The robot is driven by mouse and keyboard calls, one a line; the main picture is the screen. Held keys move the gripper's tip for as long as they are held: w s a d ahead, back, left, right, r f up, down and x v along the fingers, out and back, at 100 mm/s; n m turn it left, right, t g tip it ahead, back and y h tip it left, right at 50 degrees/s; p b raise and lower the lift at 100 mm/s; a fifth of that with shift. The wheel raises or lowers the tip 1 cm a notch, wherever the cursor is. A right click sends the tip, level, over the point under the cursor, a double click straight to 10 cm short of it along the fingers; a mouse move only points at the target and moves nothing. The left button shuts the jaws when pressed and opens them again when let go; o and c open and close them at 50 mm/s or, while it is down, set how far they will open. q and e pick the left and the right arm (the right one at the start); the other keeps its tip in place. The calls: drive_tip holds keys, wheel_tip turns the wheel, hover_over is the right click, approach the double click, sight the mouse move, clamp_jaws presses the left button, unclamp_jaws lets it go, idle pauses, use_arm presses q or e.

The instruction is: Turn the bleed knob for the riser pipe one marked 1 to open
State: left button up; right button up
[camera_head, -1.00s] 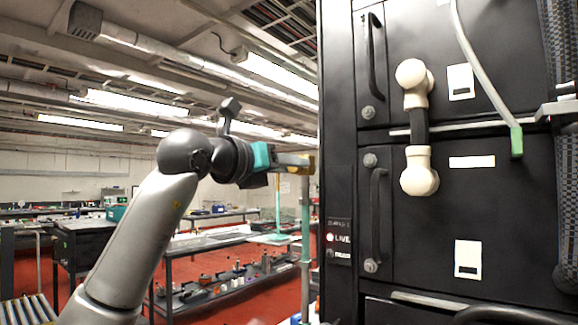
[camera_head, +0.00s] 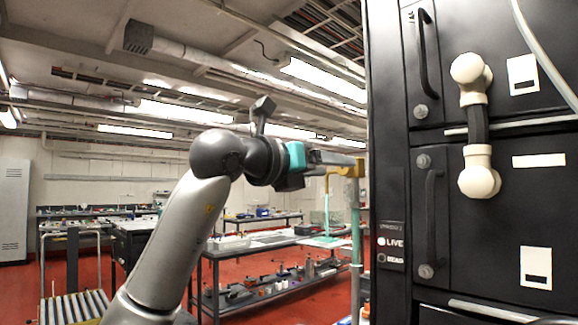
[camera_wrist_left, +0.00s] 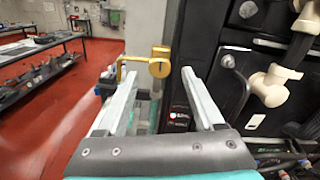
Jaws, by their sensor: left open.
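A brass fitting with a round knob and a bent lever (camera_wrist_left: 158,68) shows in the left wrist view, at the top of an upright pipe. In the head view its yellow-brass part (camera_head: 346,171) is at the pale green pipe (camera_head: 356,245), left of the black cabinet. My left gripper (camera_head: 352,164) is open at the brass part. In the left wrist view the open fingers (camera_wrist_left: 158,74) have the round knob between their tips in the picture; I cannot tell whether they touch it. No number 1 marking is readable. My right gripper is not in view.
The black cabinet (camera_head: 390,130) stands close on the right, with door handles (camera_head: 431,215) and a cream-ended black link (camera_head: 478,125) on its front. A small LIVE panel (camera_head: 391,243) is on its edge. Benches (camera_head: 270,250) and open red floor lie behind on the left.

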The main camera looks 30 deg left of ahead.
use_arm(q)
drive_tip(key=b+v, duration=0.1)
drive_tip(key=v, duration=1.1)
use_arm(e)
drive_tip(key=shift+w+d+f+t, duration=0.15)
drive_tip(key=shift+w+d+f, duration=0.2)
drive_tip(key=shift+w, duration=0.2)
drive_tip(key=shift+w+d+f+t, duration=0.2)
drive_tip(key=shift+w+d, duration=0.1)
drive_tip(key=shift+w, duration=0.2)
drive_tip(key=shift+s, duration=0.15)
